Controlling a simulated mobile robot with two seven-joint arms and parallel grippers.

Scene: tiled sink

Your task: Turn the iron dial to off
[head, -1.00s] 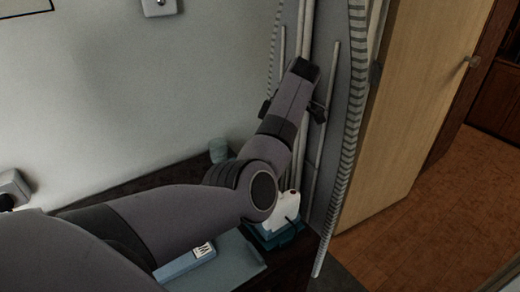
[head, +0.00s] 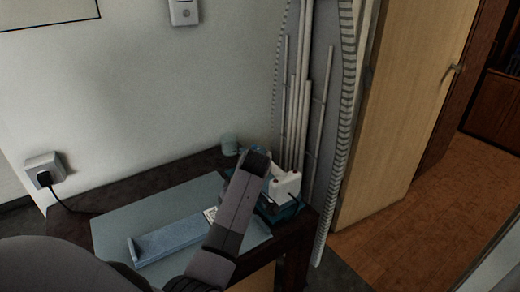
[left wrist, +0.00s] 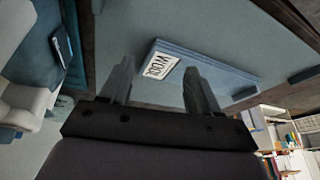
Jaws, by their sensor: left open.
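In the left wrist view a white and teal body, apparently the iron (left wrist: 28,100), shows at the left edge, outside the fingers. I cannot make out its dial. My left arm reaches up over the table with its wrist just left of the iron; its fingers are mostly hidden in the head view. In the left wrist view my left gripper (left wrist: 155,80) is open and empty, its fingers spread over the mat. My right gripper is not in view.
A pale blue mat (head: 118,218) covers much of the table. A long blue block (head: 165,242) with a white label lies on it. A plugged socket (head: 45,168) is on the wall.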

